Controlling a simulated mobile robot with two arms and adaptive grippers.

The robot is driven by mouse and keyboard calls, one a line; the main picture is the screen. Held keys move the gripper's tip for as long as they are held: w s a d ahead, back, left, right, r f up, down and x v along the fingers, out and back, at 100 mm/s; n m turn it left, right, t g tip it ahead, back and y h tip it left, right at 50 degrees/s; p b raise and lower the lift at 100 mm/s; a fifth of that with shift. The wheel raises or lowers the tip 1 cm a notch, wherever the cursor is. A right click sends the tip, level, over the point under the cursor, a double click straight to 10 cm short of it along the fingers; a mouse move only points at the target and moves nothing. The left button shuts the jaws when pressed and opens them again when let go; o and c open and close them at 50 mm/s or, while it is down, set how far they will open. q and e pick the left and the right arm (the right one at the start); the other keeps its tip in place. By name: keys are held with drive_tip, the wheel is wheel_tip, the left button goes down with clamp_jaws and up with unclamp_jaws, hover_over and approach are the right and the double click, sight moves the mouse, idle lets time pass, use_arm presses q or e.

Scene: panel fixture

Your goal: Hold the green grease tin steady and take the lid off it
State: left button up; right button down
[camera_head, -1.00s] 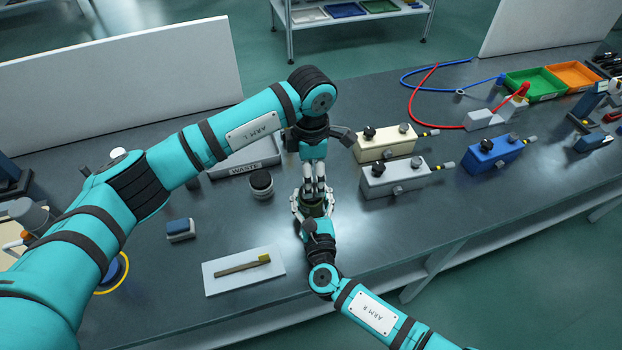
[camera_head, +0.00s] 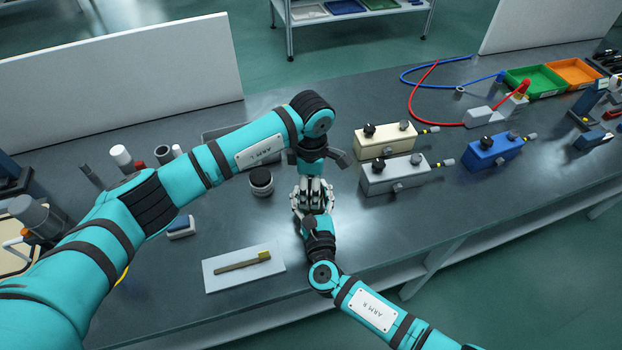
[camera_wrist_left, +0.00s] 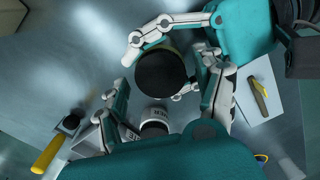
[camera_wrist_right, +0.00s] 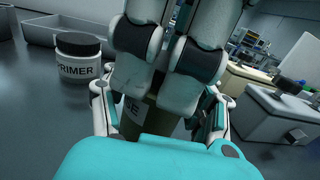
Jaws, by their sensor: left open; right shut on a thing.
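The green grease tin shows in the right wrist view as an olive body (camera_wrist_right: 140,122) with part of a pale label. My right gripper (camera_head: 312,206) is shut around its body, low at the bench. In the left wrist view the tin's round dark lid (camera_wrist_left: 162,73) is seen from above, on the tin. My left gripper (camera_head: 314,187) points down over the tin from above. The head view mostly hides the tin.
A PRIMER pot (camera_head: 261,181) with a dark lid stands close to the left of the grippers. A white board with a brush (camera_head: 243,269) lies at front left. Cream (camera_head: 387,141) and grey (camera_head: 395,174) valve boxes stand to the right. The right front bench is clear.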

use_arm(q)
drive_tip(key=shift+c, duration=0.2)
drive_tip(key=c, duration=1.2)
drive_tip(key=n, duration=0.3)
drive_tip(key=o, duration=1.3)
drive_tip(key=shift+r, duration=0.1)
